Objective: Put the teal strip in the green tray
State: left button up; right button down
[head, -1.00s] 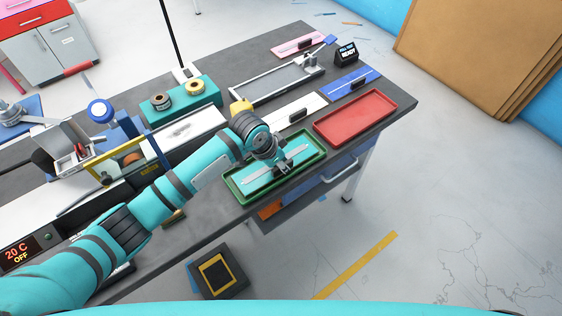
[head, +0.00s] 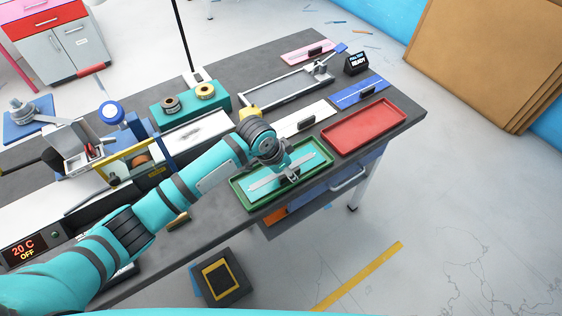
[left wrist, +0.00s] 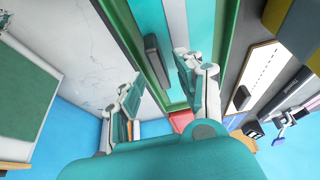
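The teal strip (head: 312,160) has a grey band along it and lies inside the green tray (head: 250,204) at the table's front edge. My left gripper (head: 290,172) is low over the strip's middle in the head view. In the left wrist view, the left gripper (left wrist: 160,88) has its fingers apart, with a dark block (left wrist: 157,62) on the strip (left wrist: 205,25) just beyond and between them. I see no contact between fingers and block. The tray's green rim (left wrist: 128,35) runs beside the strip. My right gripper is not in view.
A red tray (head: 365,128) stands right of the green tray. A white strip (head: 300,122) and a blue strip (head: 362,92) lie behind them. A teal tape holder (head: 190,104) and a sealing machine stand to the left. A drawer handle (head: 350,180) juts out below.

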pick_arm(q)
jog(key=v, duration=1.1)
jog(key=shift+b, duration=0.35)
